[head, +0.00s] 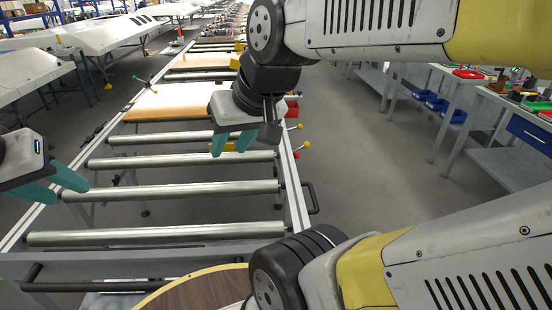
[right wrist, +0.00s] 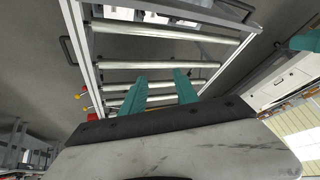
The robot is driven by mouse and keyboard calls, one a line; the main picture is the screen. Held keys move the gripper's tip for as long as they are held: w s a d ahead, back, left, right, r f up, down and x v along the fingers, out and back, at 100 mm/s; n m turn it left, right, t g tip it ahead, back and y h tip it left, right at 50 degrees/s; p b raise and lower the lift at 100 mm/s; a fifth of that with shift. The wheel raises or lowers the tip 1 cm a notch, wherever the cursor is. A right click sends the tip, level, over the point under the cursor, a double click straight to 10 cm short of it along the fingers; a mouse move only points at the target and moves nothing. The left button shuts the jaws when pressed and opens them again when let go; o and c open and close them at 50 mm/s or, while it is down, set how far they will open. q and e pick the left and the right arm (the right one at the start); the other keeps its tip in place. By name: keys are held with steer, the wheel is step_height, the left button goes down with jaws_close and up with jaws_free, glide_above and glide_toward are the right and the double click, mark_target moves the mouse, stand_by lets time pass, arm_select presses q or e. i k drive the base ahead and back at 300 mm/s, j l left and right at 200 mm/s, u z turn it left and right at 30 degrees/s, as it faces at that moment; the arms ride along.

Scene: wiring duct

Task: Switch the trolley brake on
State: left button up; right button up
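The trolley is a grey roller frame; its right rail (head: 290,185) runs away from me in the head view. Small levers with yellow knobs, one knob (head: 307,144) nearer and one (head: 299,126) farther, stick out from this rail beside red parts. I cannot tell which is the brake or how it is set. A yellow knob also shows in the right wrist view (right wrist: 92,117). My right gripper (head: 233,145) is open and empty above the rollers, left of the levers. My left gripper (head: 50,184) is at the left edge over the left rail, fingers apart and empty.
Metal rollers (head: 170,190) span the frame, with an orange-topped board (head: 170,101) farther back. A black handle (head: 312,198) juts from the right rail. A round wooden top (head: 195,290) is close in front. Open floor (head: 365,150) lies right, before workbenches.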

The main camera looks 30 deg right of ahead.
mark_target(296, 154)
steer(key=k+l, duration=0.55)
steer(key=l, duration=0.3)
steer(key=k+l+u, duration=0.1)
steer(key=l, duration=0.35)
steer(key=k+l, duration=0.2)
steer(key=l, duration=0.2)
steer(key=k+l, duration=0.1)
steer(key=l, duration=0.3)
steer(key=i+l, duration=0.1)
steer(key=l, duration=0.3)
steer(key=i+l+u, duration=0.1)
steer(key=l, duration=0.25)
steer(key=i+l, duration=0.15)
steer(key=l, duration=0.25)
steer(key=i+l+u, duration=0.1)
steer(key=l, duration=0.3)
steer(key=i+l, duration=0.2)
steer(key=i, duration=0.3)
steer(key=i+l+u, duration=0.1)
steer(key=i, duration=0.35)
steer(key=i+l+u, duration=0.1)
steer(key=i+l, duration=0.15)
steer(key=i, duration=0.25)
